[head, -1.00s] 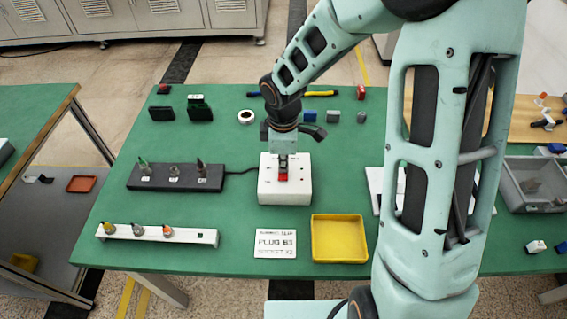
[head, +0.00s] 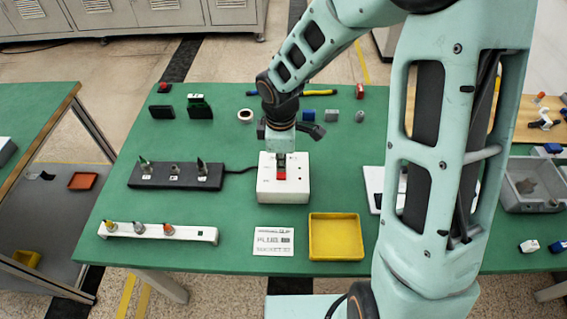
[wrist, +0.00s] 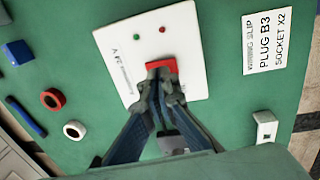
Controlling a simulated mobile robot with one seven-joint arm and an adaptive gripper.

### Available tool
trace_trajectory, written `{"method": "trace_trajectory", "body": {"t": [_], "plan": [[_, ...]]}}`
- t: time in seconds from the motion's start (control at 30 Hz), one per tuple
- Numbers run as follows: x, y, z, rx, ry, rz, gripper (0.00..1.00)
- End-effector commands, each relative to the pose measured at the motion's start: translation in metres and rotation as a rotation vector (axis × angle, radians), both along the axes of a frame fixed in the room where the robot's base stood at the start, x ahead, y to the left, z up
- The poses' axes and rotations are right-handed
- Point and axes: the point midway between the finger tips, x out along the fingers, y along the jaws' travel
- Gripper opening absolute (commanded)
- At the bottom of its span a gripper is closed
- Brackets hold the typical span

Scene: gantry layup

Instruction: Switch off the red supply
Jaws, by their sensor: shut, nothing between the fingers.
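A white supply box (head: 298,190) stands in the middle of the green table, with a red switch (head: 282,174) on its top. In the wrist view, the box (wrist: 190,50) also bears a small green dot (wrist: 136,37) and a small red dot (wrist: 162,29). My gripper (head: 281,158) points down over the box. In the wrist view, its shut, empty fingertips (wrist: 160,80) are at the near edge of the red switch (wrist: 161,64) and hide part of it. Whether they touch it, and which way the switch is set, I cannot tell.
A black socket strip (head: 160,183) is left of the box, with a cable. A white rail (head: 190,234), a printed card (head: 273,241) reading PLUG B3 SOCKET X2 and a yellow tray (head: 335,257) lie along the front. Small items, including a white ring (head: 245,115), line the back.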

Motion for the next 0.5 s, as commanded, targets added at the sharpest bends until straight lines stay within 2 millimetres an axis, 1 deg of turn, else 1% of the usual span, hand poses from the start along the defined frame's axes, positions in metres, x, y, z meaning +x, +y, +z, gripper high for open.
{"method": "trace_trajectory", "body": {"t": [0.03, 0.13, 0.17, 0.3, 0.4, 0.5], "plan": [[0.001, 0.003, 0.014, 0.001, -0.001, 0.001, 0.0], [0.002, 0.008, 0.03, 0.001, -0.001, 0.0, 0.0], [0.005, 0.008, 0.035, 0.001, -0.005, -0.003, 0.0], [0.009, 0.007, 0.068, 0.001, -0.007, -0.005, 0.0], [0.011, 0.007, 0.088, 0.001, -0.005, -0.003, 0.0], [0.013, 0.007, 0.103, 0.001, -0.004, -0.003, 0.0]]}}
